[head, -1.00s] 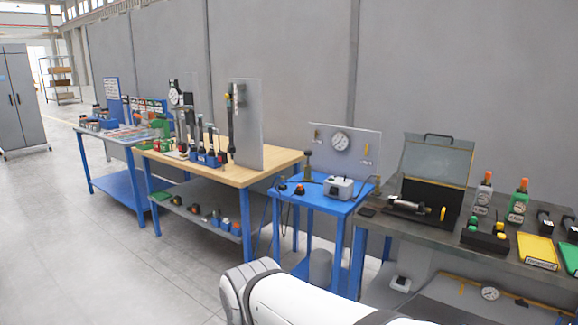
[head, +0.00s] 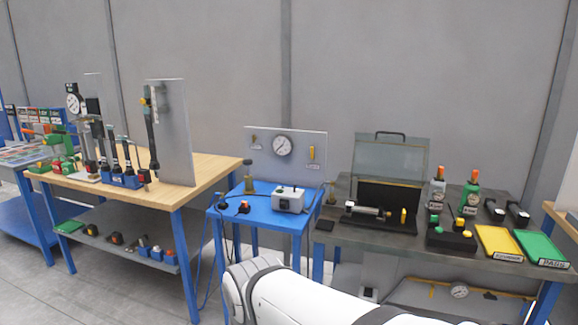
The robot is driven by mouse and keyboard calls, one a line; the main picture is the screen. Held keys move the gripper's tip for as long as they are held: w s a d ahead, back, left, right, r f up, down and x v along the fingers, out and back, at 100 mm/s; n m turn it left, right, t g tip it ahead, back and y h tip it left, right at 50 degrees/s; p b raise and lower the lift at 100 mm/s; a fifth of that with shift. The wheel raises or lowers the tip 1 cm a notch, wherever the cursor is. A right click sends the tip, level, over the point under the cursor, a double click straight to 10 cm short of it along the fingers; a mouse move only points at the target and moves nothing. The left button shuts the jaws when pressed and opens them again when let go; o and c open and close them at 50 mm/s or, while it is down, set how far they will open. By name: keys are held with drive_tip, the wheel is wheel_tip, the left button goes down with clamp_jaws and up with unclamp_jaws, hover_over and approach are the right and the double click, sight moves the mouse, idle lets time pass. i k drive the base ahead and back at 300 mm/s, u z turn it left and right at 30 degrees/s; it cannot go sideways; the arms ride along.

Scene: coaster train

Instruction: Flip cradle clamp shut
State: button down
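A dark fixture (head: 375,222) sits on the dark-topped bench (head: 330,235) at the right of the head view. A silver cylinder (head: 366,210) lies across it, and a small yellow upright piece (head: 403,215) stands at its right end. A see-through hinged cover (head: 385,158) with a black handle stands raised behind it. The cradle clamp is too small to make out, so I cannot tell whether it is open or shut. My white arm link crosses the bottom of the view. My gripper is not in view.
A blue table (head: 258,213) with a grey box (head: 289,200) and gauge panel (head: 285,155) stands left of the bench. A wooden-topped workbench (head: 205,185) is farther left.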

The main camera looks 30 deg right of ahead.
sight(355, 178)
drive_tip(key=z, duration=0.8)
drive_tip(key=i, duration=1.5)
drive_tip(key=z, duration=0.8)
drive_tip(key=k, duration=0.85)
drive_tip(key=z, duration=0.15)
drive_tip(key=i, duration=0.95)
drive_tip(key=u, duration=0.1)
